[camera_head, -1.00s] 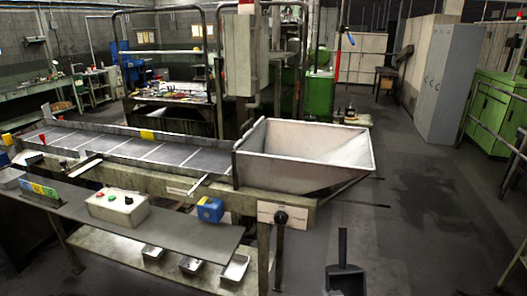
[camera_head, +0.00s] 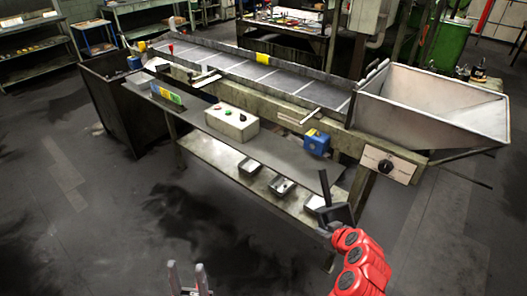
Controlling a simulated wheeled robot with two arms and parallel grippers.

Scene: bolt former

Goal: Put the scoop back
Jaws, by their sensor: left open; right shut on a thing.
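The dark grey scoop (camera_head: 337,214) is at the right end of the bench's front side in the head view. Its handle (camera_head: 325,188) points up and tilts slightly. My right gripper (camera_head: 329,231), at the end of the red arm, is shut on the scoop; its fingertips are mostly hidden by the scoop and arm. The scoop overlaps the bench's lower shelf in the picture; I cannot tell whether it touches the bench. My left gripper (camera_head: 189,278) is open and empty, low in the view over the floor, apart from the bench.
The long conveyor (camera_head: 262,75) ends at a metal hopper (camera_head: 435,105). A control box (camera_head: 231,122) and a blue box (camera_head: 316,142) are on the bench. Small metal trays (camera_head: 282,187) stand on the lower shelf (camera_head: 222,164). A black bin (camera_head: 110,110) stands left. The front floor is clear.

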